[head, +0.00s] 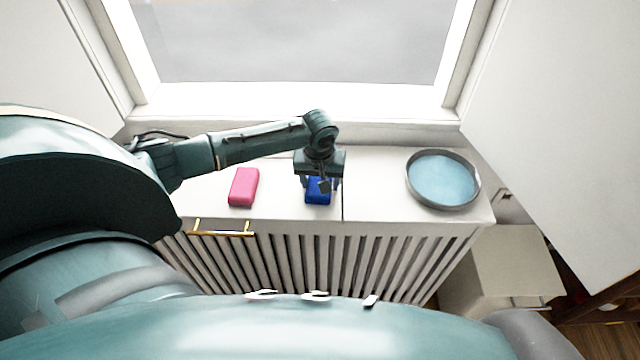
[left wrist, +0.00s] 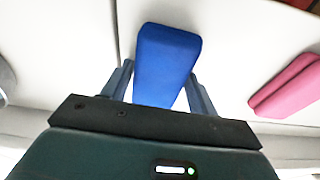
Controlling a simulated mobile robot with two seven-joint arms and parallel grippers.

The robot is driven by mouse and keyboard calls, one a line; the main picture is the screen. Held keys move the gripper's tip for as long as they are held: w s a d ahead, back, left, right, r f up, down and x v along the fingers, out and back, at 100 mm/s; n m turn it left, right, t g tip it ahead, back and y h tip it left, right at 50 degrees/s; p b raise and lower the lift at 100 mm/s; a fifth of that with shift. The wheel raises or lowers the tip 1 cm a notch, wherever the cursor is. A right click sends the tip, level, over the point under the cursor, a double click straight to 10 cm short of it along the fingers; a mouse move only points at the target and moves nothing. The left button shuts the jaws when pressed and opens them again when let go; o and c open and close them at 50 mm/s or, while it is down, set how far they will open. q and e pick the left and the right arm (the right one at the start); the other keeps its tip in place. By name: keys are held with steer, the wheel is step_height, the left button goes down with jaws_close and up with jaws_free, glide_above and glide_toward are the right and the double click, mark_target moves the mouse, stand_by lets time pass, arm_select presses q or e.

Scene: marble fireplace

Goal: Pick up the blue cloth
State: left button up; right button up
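The blue cloth (head: 319,197) is a folded block lying on the white cabinet top below the window, partly hidden under my left gripper in the head view. My left gripper (head: 320,186) points down over it. In the left wrist view, the blue cloth (left wrist: 166,62) lies between the two fingers of the left gripper (left wrist: 160,85). The fingers are spread on either side of it, with a narrow gap showing at the left finger. My right gripper is in neither view.
A pink block (head: 243,187) lies left of the blue cloth; it also shows in the left wrist view (left wrist: 288,88). A round tray with a grey rim (head: 443,207) and blue inside stands to the right. The window (head: 300,95) is behind. The cabinet top between cloth and tray is clear.

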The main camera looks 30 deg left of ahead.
arm_select(q)
steer(key=c, duration=0.4)
step_height(320, 180, up, 10)
steer(key=shift+p, duration=0.3)
steer(key=shift+c, duration=0.2)
